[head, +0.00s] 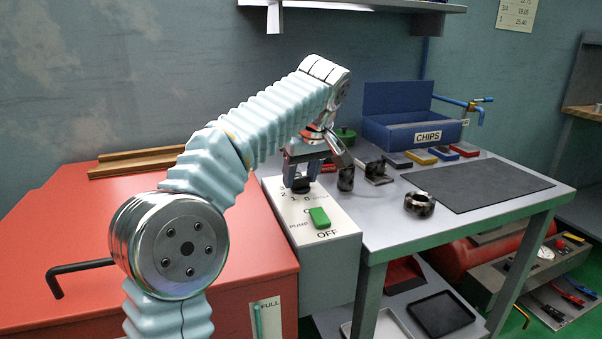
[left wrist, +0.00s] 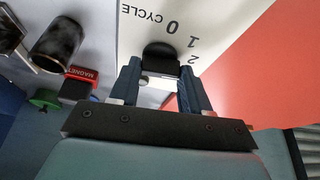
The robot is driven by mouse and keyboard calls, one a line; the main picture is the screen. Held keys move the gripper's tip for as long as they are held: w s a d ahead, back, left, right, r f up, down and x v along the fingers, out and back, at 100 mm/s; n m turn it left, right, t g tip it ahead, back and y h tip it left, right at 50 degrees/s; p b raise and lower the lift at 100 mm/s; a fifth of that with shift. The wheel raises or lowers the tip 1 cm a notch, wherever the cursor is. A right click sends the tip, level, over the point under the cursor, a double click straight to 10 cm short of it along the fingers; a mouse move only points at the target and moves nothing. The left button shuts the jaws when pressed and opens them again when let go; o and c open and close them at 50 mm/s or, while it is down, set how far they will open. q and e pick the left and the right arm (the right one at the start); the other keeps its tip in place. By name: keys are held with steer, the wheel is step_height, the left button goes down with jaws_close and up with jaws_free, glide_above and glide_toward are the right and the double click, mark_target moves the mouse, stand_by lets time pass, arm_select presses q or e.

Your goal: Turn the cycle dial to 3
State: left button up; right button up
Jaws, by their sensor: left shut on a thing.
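The cycle dial (head: 300,187) is a small black knob on the white top of a control box (head: 340,246). The knob (left wrist: 160,50) also shows in the left wrist view, with the printed 0, 1, 2 and the word CYCLE around it. The 3 is hidden from the wrist view, and I cannot tell which number the dial points to. My left gripper (head: 301,178) reaches down over the dial from above. Its two blue fingers (left wrist: 160,68) are shut on the knob from both sides. My right gripper is in neither view.
A green pump switch (head: 319,218) sits in front of the dial on the same box. A red cabinet top (head: 90,240) lies to the left. Black cylindrical parts (head: 346,179) stand close on the right, before the blue CHIPS bin (head: 400,133). A dark mat (head: 480,185) lies clear.

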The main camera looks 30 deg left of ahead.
arm_select(q)
steer(key=m+t, duration=0.1)
steer(key=m, duration=0.2)
steer(key=shift+a+h, duration=0.1)
steer(key=shift+h, duration=0.3)
steer(key=shift+m+t+h, duration=0.5)
steer(key=shift+m+h, duration=0.1)
steer(key=shift+m, duration=1.5)
steer(key=o, duration=1.1)
steer(key=shift+c, duration=0.2)
steer(key=shift+s, duration=0.1)
steer(key=v, duration=1.3)
steer(key=shift+r, duration=0.45)
